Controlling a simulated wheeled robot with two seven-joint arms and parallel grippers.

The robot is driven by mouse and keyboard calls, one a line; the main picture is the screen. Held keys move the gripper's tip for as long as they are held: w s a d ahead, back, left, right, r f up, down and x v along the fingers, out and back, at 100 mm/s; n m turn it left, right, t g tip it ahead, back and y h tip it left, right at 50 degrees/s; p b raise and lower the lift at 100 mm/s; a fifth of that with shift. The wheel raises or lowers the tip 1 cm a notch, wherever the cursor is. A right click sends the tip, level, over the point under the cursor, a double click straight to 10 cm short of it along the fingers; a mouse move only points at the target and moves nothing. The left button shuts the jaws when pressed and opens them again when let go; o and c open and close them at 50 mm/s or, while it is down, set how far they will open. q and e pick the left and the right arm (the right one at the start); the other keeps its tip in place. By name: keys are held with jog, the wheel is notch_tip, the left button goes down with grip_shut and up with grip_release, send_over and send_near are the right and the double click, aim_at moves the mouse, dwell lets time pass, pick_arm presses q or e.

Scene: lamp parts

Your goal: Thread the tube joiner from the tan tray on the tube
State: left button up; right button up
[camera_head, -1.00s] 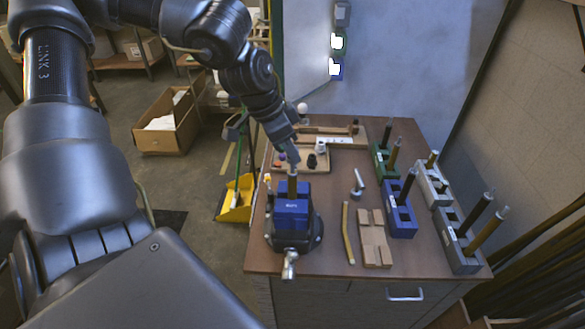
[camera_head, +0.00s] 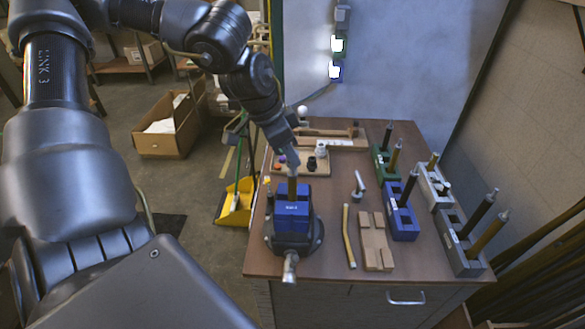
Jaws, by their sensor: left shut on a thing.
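My left gripper (camera_head: 291,166) reaches down from above and is right at the top of this tube. It is shut on a small part, apparently the tube joiner, which the fingers almost wholly hide. I cannot tell whether that part is around the tube's end or just above it. The tan tray (camera_head: 318,173) lies behind the vise and holds small black, white, orange and purple parts. My right gripper is not in view.
To the right of the vise lie a thin brass rod (camera_head: 348,237), a slotted wooden block (camera_head: 375,241) and a small metal piece (camera_head: 358,185). Green, blue (camera_head: 401,213), white and grey (camera_head: 460,245) holders with upright rods line the right side.

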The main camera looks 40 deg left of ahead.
pick_arm(q)
jog(key=shift+f+b, duration=0.4)
jog(key=shift+b, duration=0.25)
dwell(0.8)
jog(key=shift+o, duration=1.4)
grip_shut()
jog(key=shift+s+f+b, duration=0.2)
jog(key=shift+f+b, duration=0.05)
jog(key=shift+b, duration=0.2)
jog(key=m+g+h, duration=0.1)
jog(key=m, duration=0.3)
jog(key=shift+w+a, duration=0.1)
jog(key=shift+a, duration=0.05)
jog(key=m+g, duration=0.1)
jog(key=m, duration=0.2)
jog(key=shift+h, duration=0.4)
